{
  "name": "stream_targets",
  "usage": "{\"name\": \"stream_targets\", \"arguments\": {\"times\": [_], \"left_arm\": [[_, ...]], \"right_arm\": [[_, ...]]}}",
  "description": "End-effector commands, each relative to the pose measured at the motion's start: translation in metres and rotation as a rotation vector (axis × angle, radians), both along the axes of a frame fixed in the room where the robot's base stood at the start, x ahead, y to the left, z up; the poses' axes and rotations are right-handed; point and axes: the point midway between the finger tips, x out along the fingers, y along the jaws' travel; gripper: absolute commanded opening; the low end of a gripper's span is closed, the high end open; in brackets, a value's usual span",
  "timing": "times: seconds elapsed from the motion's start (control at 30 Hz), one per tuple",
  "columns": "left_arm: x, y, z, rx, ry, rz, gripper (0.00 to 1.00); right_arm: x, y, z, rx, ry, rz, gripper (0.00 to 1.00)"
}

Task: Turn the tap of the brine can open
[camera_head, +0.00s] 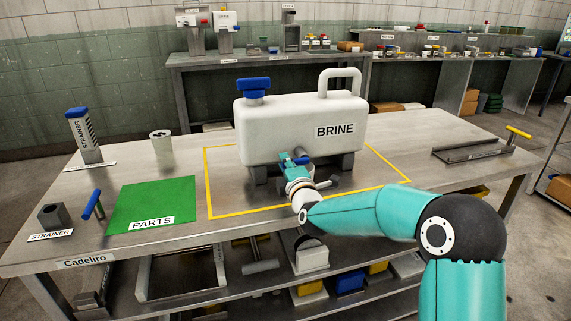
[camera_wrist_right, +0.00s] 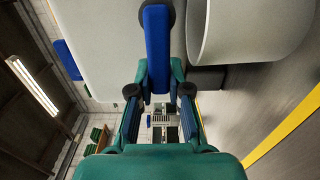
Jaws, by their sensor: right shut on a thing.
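The white brine can (camera_head: 260,133) stands on black feet on the bench, with its BRINE label facing me. A blue cap sits on top at the left, and a handle arches at the right. The blue tap lever (camera_head: 301,160) is low on the can's front, partly hidden by my right gripper (camera_head: 296,164). In the right wrist view the lever (camera_wrist_right: 157,45) runs up the picture, and my right gripper (camera_wrist_right: 158,82) is shut on its near end. My left gripper is not in view.
A yellow outline (camera_head: 208,185) surrounds the can on the bench. A metal tray (camera_head: 470,151) is at right. My arm crosses the front edge.

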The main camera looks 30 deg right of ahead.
Motion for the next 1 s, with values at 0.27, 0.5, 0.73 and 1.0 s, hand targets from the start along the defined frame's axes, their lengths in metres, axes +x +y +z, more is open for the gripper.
{"name": "stream_targets", "arguments": {"times": [0.27, 0.5, 0.73, 1.0], "left_arm": [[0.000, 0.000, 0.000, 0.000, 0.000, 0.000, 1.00], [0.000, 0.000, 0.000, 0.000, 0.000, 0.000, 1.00], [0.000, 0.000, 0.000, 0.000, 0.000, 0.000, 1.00], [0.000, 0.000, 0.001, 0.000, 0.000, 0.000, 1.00]], "right_arm": [[0.000, 0.002, -0.005, -0.001, 0.010, 0.004, 0.00], [0.000, 0.001, -0.003, 0.000, 0.007, 0.003, 0.44], [0.000, 0.001, -0.002, 0.000, 0.004, 0.002, 0.44], [-0.022, 0.006, -0.001, 0.000, 0.003, 0.002, 0.44]]}}
